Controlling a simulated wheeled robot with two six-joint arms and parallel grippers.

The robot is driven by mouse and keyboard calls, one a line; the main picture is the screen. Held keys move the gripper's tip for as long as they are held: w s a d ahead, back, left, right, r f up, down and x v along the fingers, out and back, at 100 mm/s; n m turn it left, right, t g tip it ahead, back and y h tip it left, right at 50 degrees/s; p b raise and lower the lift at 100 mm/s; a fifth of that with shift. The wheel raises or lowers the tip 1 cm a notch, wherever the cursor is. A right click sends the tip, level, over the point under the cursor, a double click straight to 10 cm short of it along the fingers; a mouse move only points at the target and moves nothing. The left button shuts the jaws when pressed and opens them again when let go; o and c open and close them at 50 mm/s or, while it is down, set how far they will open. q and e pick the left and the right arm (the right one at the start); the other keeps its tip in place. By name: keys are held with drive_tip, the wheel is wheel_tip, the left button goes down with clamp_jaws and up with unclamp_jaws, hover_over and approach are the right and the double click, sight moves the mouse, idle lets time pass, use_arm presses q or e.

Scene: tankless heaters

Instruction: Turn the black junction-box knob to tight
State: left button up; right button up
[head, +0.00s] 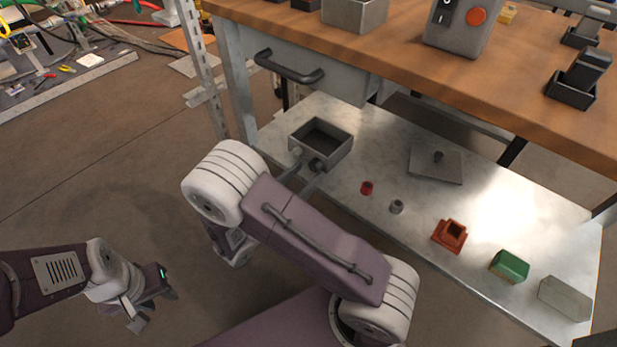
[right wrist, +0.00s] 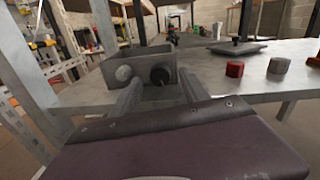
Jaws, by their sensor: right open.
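A grey open-topped junction box (head: 335,150) sits on the metal lower shelf, and it also shows in the right wrist view (right wrist: 180,54). Its near face carries a black knob (right wrist: 161,74) and a lighter grey knob (right wrist: 124,73) to the left of it. My right gripper (right wrist: 160,84) is open and empty. Its two fingers point at the box face, with the black knob seen between their tips and gaps at both sides. I cannot tell how deep the knob sits between them. In the head view the right arm partly hides this gripper. My left gripper (head: 153,300) is open, low over the floor.
On the shelf (head: 385,135) are a lid plate (head: 436,169), a red cap (head: 366,188), a grey cap (head: 396,207), an orange part (head: 449,237), a green block (head: 509,267) and a grey block (head: 565,298). A wooden bench top (head: 400,62) with a drawer handle (head: 290,70) overhangs it.

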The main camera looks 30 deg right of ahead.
drive_tip(key=shift+x, duration=0.9)
use_arm(q)
drive_tip(key=shift+f, duration=0.5)
use_arm(e)
clamp_jaws()
drive_tip(key=shift+r+m+p, duration=0.25)
drive_tip(key=shift+m+p, duration=0.25)
drive_tip(key=shift+p, duration=0.05)
drive_tip(key=shift+f+m, duration=0.2)
drive_tip(key=shift+m, duration=0.4)
use_arm(q)
drive_tip(key=shift+r, duration=0.85)
